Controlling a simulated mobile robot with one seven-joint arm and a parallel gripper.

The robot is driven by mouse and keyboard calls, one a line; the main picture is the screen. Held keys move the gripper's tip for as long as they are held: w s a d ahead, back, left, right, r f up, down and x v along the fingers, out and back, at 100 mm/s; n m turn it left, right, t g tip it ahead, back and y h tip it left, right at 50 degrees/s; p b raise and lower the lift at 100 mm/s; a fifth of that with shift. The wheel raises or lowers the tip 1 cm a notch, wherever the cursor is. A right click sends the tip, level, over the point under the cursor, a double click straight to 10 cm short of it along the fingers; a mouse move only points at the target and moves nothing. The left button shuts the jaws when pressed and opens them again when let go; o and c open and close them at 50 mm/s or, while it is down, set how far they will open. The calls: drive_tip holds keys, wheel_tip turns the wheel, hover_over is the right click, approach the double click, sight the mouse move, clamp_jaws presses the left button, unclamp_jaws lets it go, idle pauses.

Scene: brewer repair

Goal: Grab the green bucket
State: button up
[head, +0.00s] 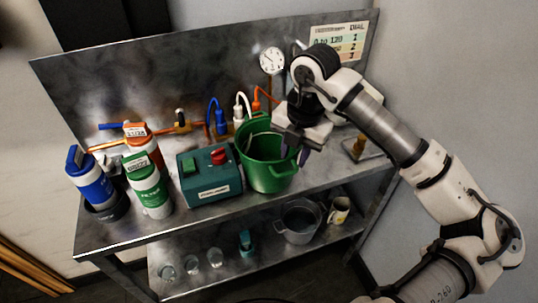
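The green bucket (268,170) stands upright on the metal bench top, right of the teal control box, with a thin handle at its rim. My gripper (299,149) points down at the bucket's right rim. One dark finger shows beside the rim's right side; the other is not clearly visible. I cannot tell whether the fingers touch the rim or how far apart they are. The gripper body hides part of the rim.
The teal box (209,178) with green and red buttons stands close left of the bucket. Green (148,186), blue (91,180) and orange (140,137) canisters stand further left. Coloured hoses and a gauge (271,60) are behind. A grey bucket (300,221) and mug (339,210) sit below.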

sight(292, 168)
drive_tip(key=shift+a+f+p, duration=0.2)
drive_tip(key=shift+f+p, duration=0.1)
drive_tip(key=shift+f, duration=1.2)
clamp_jaws()
drive_tip(key=shift+r, duration=0.15)
